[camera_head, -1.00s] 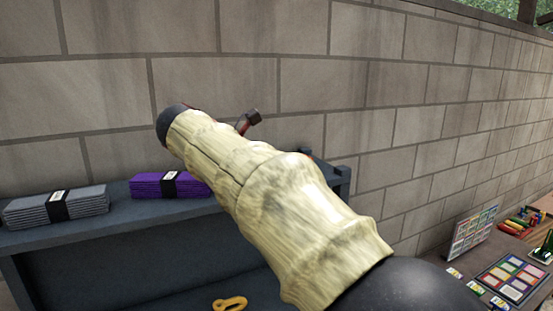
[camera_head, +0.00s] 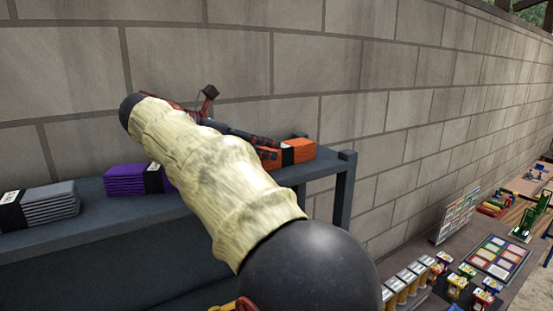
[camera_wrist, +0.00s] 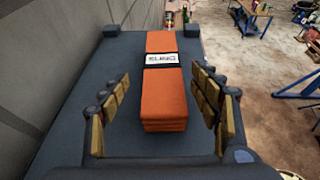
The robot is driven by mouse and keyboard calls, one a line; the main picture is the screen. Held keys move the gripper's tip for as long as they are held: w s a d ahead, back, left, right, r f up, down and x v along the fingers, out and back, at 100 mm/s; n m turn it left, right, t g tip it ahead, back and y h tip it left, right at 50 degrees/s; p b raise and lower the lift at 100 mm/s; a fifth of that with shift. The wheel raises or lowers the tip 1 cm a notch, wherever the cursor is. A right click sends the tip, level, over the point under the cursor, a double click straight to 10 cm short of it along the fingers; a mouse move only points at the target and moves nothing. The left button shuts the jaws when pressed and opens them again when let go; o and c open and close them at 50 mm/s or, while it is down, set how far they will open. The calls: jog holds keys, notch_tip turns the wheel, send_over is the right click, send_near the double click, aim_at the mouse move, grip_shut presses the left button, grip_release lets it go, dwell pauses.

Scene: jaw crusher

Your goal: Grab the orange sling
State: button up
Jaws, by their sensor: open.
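The orange sling (camera_wrist: 165,98) is a folded orange stack with a black band and a white label. It lies on the dark grey shelf top (camera_wrist: 70,115). In the wrist view my gripper (camera_wrist: 155,100) is open, with one padded finger on each side of the sling and a visible gap to both. In the head view the sling (camera_head: 300,151) shows at the right end of the shelf, partly hidden behind my gripper (camera_head: 262,140) and arm.
A purple sling (camera_head: 125,180) and a grey sling (camera_head: 50,204) lie further left on the shelf. A block wall (camera_head: 400,120) runs behind it. A table with small boxes (camera_head: 460,285) and colour cards stands to the right.

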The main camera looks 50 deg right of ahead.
aim_at(282, 150)
jog(key=x, duration=0.7)
jog(key=shift+s+d+p, duration=0.2)
jog(key=shift+s+p, duration=0.05)
jog(key=shift+p, duration=0.05)
jog(key=shift+a, duration=0.1)
jog(key=shift+c, duration=0.2)
jog(key=c, duration=1.5)
grip_shut()
